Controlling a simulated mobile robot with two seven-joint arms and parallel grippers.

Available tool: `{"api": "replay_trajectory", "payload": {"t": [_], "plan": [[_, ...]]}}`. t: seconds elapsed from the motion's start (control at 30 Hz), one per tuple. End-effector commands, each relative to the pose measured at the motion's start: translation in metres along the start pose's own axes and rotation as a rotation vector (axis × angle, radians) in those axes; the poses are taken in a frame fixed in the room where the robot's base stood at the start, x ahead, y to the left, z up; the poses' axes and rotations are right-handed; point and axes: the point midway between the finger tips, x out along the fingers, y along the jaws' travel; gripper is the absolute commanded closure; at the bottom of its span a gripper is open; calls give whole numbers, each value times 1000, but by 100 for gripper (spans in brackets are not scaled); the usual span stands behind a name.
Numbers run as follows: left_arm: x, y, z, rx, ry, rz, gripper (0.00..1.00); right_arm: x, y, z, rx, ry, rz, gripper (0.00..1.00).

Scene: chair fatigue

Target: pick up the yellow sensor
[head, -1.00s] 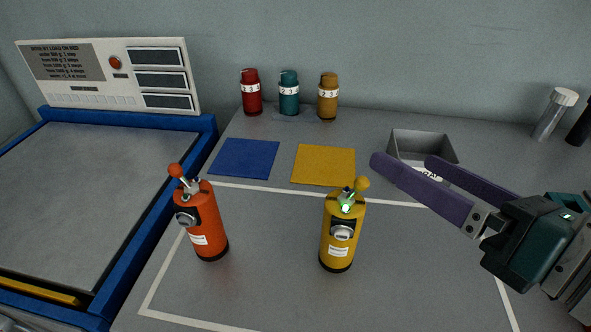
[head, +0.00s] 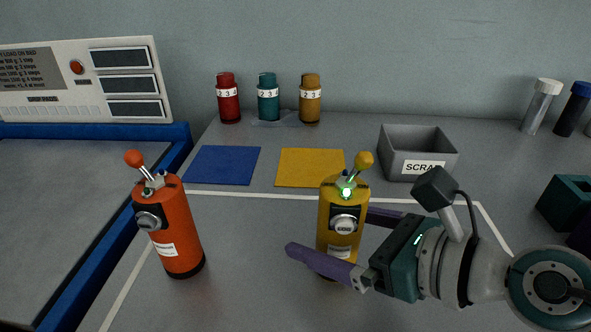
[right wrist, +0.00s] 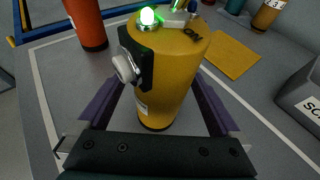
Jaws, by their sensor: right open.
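The yellow sensor (head: 342,215) stands upright on the grey table, with a lit green lamp and a yellow ball-topped lever. My right gripper (head: 335,232) is open, coming in low from the right. One purple finger passes in front of the sensor's lower part and the other is behind its right side. In the right wrist view the yellow sensor (right wrist: 165,80) stands between the two spread fingers (right wrist: 160,108), with a gap visible at the right finger. The left gripper is not seen.
An orange-red sensor (head: 170,228) stands to the left, apart from the gripper. Blue (head: 223,165) and yellow (head: 308,168) mats lie behind. A grey SCRAP bin (head: 415,153) is at the back right. Red (head: 228,98), teal (head: 268,98) and amber (head: 309,98) canisters stand by the wall.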

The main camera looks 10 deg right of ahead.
Motion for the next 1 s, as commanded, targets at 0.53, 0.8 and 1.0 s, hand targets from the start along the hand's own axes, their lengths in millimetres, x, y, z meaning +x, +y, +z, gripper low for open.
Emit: {"api": "replay_trajectory", "payload": {"t": [0.53,0.8,1.0], "plan": [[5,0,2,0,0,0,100,16,0,0,1,0,0,20],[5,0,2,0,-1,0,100,16,0,0,1,0,-1,50],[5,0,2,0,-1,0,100,16,0,0,1,0,-1,72]]}}
